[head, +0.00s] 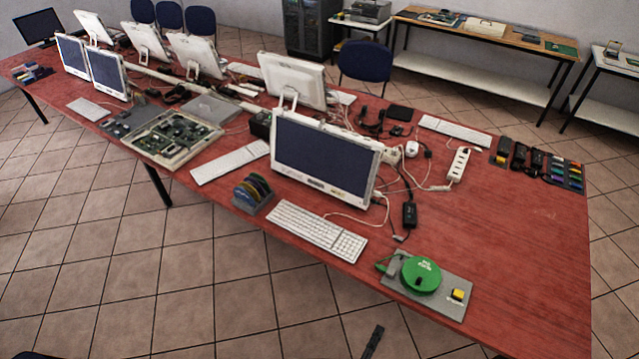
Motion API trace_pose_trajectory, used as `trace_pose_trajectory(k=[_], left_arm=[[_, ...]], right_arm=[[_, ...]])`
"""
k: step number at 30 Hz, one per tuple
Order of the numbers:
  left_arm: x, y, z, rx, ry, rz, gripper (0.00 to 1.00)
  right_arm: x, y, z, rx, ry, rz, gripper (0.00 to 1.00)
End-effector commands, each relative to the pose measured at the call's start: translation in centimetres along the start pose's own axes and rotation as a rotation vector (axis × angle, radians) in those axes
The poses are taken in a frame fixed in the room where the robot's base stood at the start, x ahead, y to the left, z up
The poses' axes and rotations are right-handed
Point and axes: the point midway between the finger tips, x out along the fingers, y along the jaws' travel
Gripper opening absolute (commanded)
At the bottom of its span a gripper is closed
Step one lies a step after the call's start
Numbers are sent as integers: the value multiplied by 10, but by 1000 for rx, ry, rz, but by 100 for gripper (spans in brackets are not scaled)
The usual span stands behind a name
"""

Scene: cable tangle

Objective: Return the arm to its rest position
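My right gripper (373,342) shows only as a dark narrow piece at the bottom edge, over the tiled floor in front of the table. It is apart from the table and touches nothing that I can see. Most of it is cut off by the frame, so I cannot tell whether it is open or shut. My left gripper is not in view. The red table (520,270) stretches from the front right to the far left.
A green round reel (421,274) lies on a grey plate (450,306) near the table's front edge. A monitor (322,157), a keyboard (317,229), a power strip (458,164) and loose cables crowd the table.

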Motion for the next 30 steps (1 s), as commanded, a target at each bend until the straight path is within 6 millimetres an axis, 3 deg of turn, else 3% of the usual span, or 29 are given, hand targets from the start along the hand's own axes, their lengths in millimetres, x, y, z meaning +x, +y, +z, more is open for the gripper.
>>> trace_pose_trajectory(k=[2,8,17,23,26,30], left_arm=[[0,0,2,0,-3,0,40],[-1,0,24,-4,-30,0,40],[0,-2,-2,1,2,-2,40],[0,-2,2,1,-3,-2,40],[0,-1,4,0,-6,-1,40],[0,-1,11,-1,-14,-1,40]], right_arm=[[0,0,0,-1,0,-1,32],[17,-32,4,-40,-3,-73,32],[46,-101,20,-98,-17,-231,32],[68,-176,48,-126,-42,-412,32],[75,-232,77,-121,-70,-552,32],[70,-320,131,-53,-129,-782,32]])
